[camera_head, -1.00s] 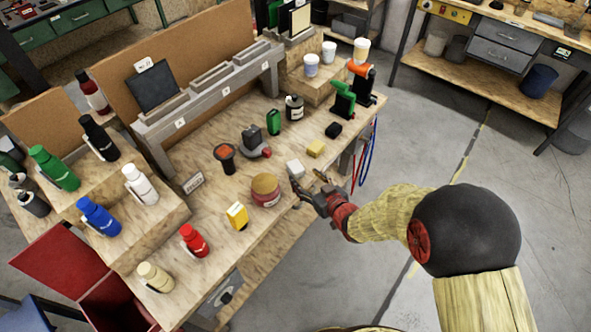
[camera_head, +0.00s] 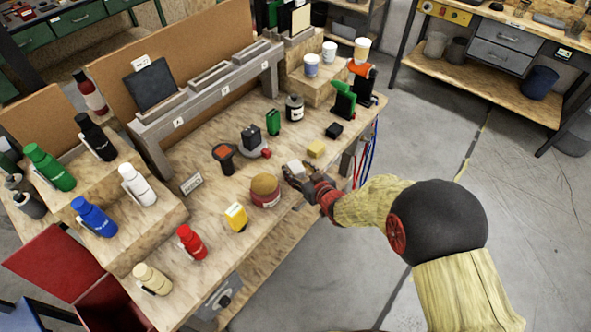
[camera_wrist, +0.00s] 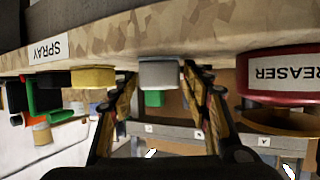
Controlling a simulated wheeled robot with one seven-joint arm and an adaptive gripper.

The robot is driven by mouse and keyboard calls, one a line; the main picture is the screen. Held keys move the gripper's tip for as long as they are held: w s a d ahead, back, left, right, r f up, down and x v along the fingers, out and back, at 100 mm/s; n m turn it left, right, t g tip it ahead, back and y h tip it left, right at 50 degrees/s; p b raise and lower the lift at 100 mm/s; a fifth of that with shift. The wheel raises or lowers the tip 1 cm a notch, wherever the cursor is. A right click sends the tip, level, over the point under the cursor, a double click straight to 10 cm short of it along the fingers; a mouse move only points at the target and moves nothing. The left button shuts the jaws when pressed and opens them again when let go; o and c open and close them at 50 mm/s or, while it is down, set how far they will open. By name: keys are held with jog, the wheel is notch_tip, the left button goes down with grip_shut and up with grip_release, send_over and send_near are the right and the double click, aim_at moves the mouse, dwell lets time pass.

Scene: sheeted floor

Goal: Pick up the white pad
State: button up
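The white pad (camera_head: 293,167) lies on the wooden workbench near its front edge. In the wrist view, which is upside down, the pad (camera_wrist: 159,74) appears between my two fingertips. My gripper (camera_head: 297,177) is at the front side of the pad, low over the bench edge. Its fingers (camera_wrist: 160,85) are spread, with a narrow gap showing on each side of the pad. The head view does not show clearly how deep the pad is between the fingers.
A yellow pad (camera_head: 316,148) lies behind and right of the white pad, with a black one (camera_head: 334,130) beyond. A red round tin (camera_head: 265,190) stands close on the left. A grey and red device (camera_head: 252,139) is behind. The floor in front is clear.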

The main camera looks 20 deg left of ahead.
jog(key=c, duration=1)
jog(key=shift+c, duration=0.4)
